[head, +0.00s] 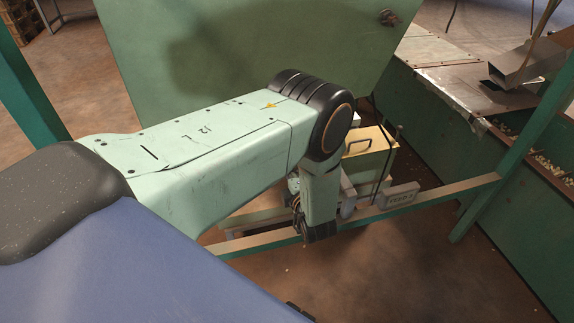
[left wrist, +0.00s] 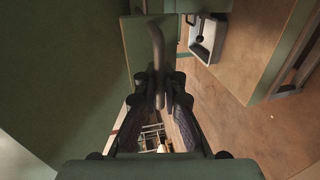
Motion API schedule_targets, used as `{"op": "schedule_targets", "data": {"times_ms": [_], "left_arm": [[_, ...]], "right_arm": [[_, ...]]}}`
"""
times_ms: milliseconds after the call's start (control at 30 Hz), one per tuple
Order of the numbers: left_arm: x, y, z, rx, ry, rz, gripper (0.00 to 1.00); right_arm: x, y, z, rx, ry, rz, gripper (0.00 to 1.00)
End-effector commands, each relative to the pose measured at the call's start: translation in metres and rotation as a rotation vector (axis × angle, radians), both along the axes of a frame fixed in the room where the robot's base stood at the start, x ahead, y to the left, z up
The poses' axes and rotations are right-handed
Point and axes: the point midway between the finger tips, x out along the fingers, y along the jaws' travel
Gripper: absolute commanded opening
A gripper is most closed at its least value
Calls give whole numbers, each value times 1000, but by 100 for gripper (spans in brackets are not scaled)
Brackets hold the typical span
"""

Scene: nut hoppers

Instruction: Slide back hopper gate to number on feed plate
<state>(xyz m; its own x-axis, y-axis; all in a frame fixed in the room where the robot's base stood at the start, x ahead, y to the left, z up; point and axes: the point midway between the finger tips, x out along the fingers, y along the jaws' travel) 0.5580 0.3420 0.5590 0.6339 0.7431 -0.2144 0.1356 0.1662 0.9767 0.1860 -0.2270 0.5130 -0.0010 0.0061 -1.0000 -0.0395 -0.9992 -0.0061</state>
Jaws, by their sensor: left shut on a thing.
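My left gripper (left wrist: 158,92) is shut on a grey bent handle (left wrist: 157,45) in the left wrist view. The handle stands against a green gate plate (left wrist: 134,48). In the head view my left gripper (head: 318,232) hangs below the black wrist joint, low by the hopper; the gate and handle are hidden there by my arm. A small grey feed plate (head: 398,195) with dark lettering sits to its right on a rail; its number is too small to read surely. The large green hopper (head: 220,50) rises behind my arm. My right gripper is not in view.
A yellowish box (head: 368,147) with a black handle stands just behind my left wrist. A green frame rail (head: 455,190) crosses beside the gripper. A green trough (head: 450,125) with a metal chute (head: 528,62) is at right. Brown floor (head: 360,285) is clear in front.

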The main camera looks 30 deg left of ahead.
Motion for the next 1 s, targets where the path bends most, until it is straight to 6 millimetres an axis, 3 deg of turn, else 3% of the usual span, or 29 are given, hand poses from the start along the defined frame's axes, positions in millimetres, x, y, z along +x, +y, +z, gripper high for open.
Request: {"op": "schedule_targets", "data": {"times_ms": [433, 467, 700, 1000], "left_arm": [[0, -2, 0, -1, -1, -2, 0], [0, -1, 0, -1, -1, -2, 8], [0, -1, 0, -1, 0, -1, 28], [-2, -3, -1, 0, 1, -2, 29]], "right_arm": [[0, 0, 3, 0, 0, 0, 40], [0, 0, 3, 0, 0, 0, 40], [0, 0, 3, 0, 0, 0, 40], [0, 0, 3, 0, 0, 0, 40]]}}
